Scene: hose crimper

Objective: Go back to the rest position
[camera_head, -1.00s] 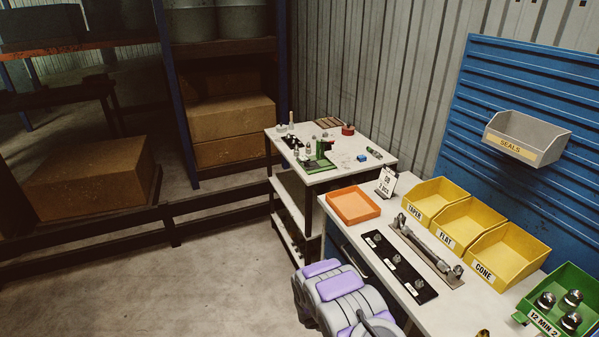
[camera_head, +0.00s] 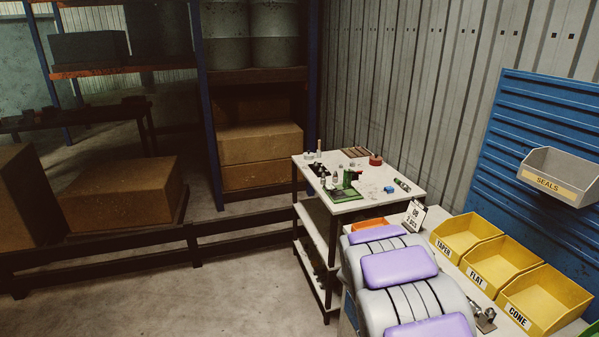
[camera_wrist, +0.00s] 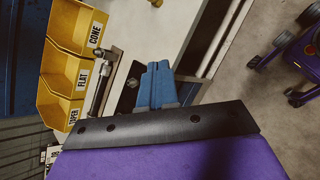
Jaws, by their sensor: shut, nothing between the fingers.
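My gripper (camera_wrist: 157,84) shows in the wrist view as two blue fingers held together with nothing between them. It is over the bench's front edge, beside a black strip (camera_wrist: 128,88) and a metal hose piece (camera_wrist: 103,82). In the head view my grey and purple arm rises at the lower middle and covers much of the bench. My fingertips are not visible there.
Yellow bins marked taper (camera_head: 465,234), flat (camera_head: 500,266) and cone (camera_head: 545,300) line the bench's back. A grey seals bin (camera_head: 560,177) hangs on the blue panel. A small table (camera_head: 375,200) with loose parts stands beyond. Open floor (camera_head: 200,290) lies to the left.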

